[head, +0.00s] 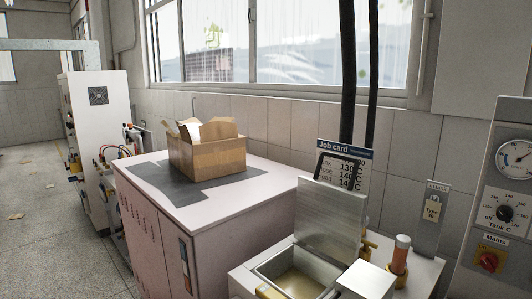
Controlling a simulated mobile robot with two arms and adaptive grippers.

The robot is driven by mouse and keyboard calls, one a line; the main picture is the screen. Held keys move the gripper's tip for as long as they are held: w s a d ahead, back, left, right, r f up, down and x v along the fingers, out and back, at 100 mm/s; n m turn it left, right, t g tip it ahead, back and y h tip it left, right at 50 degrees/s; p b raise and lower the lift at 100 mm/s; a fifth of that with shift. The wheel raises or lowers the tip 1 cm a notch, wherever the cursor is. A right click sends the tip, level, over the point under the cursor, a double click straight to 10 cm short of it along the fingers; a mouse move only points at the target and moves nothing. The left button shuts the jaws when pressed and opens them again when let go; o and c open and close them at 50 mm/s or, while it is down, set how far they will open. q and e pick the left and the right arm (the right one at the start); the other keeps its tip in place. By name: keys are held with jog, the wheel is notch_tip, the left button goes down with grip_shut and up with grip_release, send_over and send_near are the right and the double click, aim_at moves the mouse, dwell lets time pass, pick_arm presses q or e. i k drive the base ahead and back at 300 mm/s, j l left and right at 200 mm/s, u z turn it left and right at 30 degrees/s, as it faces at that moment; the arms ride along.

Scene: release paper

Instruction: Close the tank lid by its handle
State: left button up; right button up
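The tank (258,270) is a metal-rimmed basin at the bottom centre, with yellowish liquid (298,284) inside. Its lid (330,218) is a brushed metal plate standing up, open, at the back of the basin. A black bar-shaped handle (321,166) shows at the lid's top edge, in front of the job card (345,148). Neither of my grippers is in view. The near part of the tank is cut off by the bottom edge.
A pink-white cabinet (270,190) left of the tank bears an open cardboard box (208,155). A control panel (500,200) is at far right. Open floor (40,220) lies left.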

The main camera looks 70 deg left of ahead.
aim_at(329, 218)
jog(key=u, duration=1.65)
jog(key=i+j+z, duration=0.2)
jog(key=j, duration=0.25)
